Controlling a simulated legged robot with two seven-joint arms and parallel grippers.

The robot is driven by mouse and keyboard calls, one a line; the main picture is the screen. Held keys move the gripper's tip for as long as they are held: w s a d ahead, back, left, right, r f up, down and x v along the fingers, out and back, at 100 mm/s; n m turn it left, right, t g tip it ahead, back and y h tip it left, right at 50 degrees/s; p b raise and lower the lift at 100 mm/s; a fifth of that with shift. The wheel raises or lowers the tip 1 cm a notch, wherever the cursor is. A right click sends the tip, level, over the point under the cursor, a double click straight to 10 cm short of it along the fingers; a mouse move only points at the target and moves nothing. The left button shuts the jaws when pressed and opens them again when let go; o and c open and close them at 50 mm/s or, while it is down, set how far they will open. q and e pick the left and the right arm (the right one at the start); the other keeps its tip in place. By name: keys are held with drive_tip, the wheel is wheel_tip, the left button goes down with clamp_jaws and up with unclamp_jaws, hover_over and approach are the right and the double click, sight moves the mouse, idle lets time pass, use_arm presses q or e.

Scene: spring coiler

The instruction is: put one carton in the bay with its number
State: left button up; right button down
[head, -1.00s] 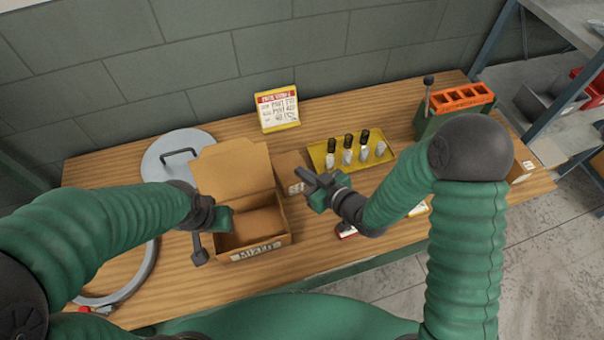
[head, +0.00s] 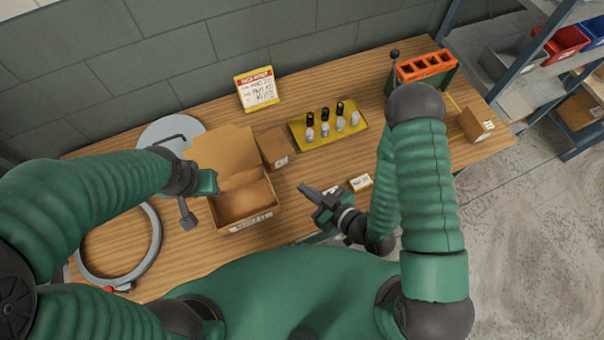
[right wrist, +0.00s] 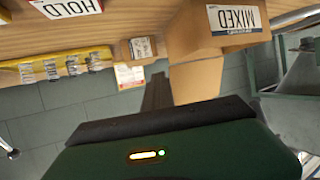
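An open brown box labelled MIXED (head: 268,192) stands on the bench with its lid flap up at the back; brown contents, possibly cartons, lie inside. A small closed brown carton (head: 276,148) with a white label stands against its right side; it also shows in the right wrist view (right wrist: 142,48). Another labelled carton (head: 474,125) stands at the bench's right end. My left gripper (head: 208,183) is at the box's left wall; its fingers are mostly hidden. My right gripper (head: 314,193) is above the front of the bench, right of the box, holding nothing visible. Numbers are unreadable.
A yellow tray (head: 296,127) with several bottles and an orange rack (head: 425,65) stand behind. A sign (head: 258,90) stands at the back and a small card (head: 360,182) lies in front. Shelves at right hold bins and a carton (head: 580,108). A ring (head: 153,250) lies at left.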

drive_tip(key=shift+s, duration=0.1)
drive_tip(key=shift+c, duration=2.2)
unclamp_jaws()
drive_tip(key=shift+r, duration=0.15)
